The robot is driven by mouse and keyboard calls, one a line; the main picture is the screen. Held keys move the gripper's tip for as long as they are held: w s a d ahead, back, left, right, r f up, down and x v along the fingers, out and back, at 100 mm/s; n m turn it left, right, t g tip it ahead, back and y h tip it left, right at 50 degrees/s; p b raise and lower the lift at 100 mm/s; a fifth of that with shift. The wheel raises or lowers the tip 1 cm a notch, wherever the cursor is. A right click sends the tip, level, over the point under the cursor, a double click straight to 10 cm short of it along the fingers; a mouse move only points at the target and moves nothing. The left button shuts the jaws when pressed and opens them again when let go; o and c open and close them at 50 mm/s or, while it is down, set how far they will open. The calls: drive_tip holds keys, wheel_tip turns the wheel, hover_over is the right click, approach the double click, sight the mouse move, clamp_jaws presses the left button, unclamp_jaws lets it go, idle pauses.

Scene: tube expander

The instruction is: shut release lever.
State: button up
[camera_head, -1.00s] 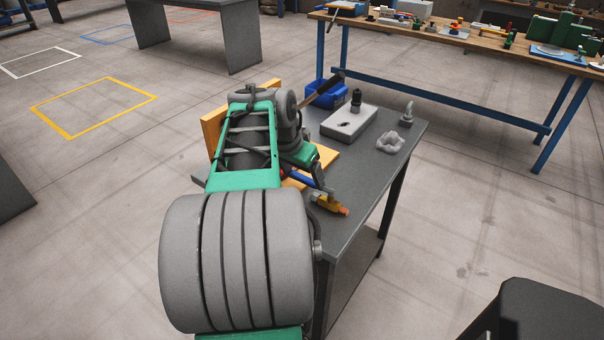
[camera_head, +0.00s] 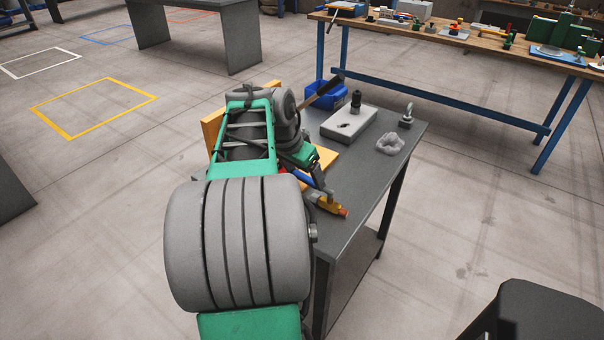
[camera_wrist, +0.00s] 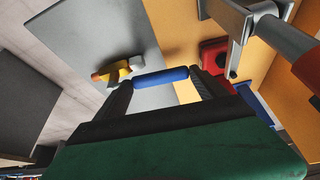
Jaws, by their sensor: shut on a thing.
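My gripper (camera_wrist: 163,88) is low over the near part of the grey table in the head view, partly hidden by my arm. In the wrist view its two dark fingers stand at the two ends of a blue rounded bar (camera_wrist: 160,77), shut on it. The bar looks like a lever grip; what it joins to is hidden. The orange-yellow board (camera_wrist: 265,85) is at the right of the wrist view. It carries a red block (camera_wrist: 212,53) and a metal piece (camera_wrist: 232,18) with a red handle (camera_wrist: 308,68). Whether these belong to the lever's device I cannot tell.
A yellow tool with an orange tip (camera_head: 330,206) lies at the table's (camera_head: 345,245) near edge, close to my gripper. Behind are a grey block (camera_head: 350,124), a blue bin (camera_head: 330,92), a crumpled pale lump (camera_head: 390,143) and a small metal piece (camera_head: 406,116).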

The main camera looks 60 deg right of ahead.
drive_tip(key=shift+s+d+r+m+g+p, duration=0.15)
drive_tip(key=shift+d+m+g+p, duration=0.35)
drive_tip(key=shift+d+m, duration=0.45)
drive_tip(key=shift+s+d+m+y, duration=0.2)
drive_tip(key=shift+m+y, duration=0.1)
drive_tip(key=shift+m, duration=0.45)
drive_tip(key=o, duration=2)
drive_tip(key=p+v, duration=0.1)
drive_tip(key=v, duration=0.6)
drive_tip(key=shift+r, duration=0.2)
drive_tip(key=shift+w+a, duration=0.1)
drive_tip(key=shift+w, duration=0.05)
drive_tip(key=shift+c, duration=0.3)
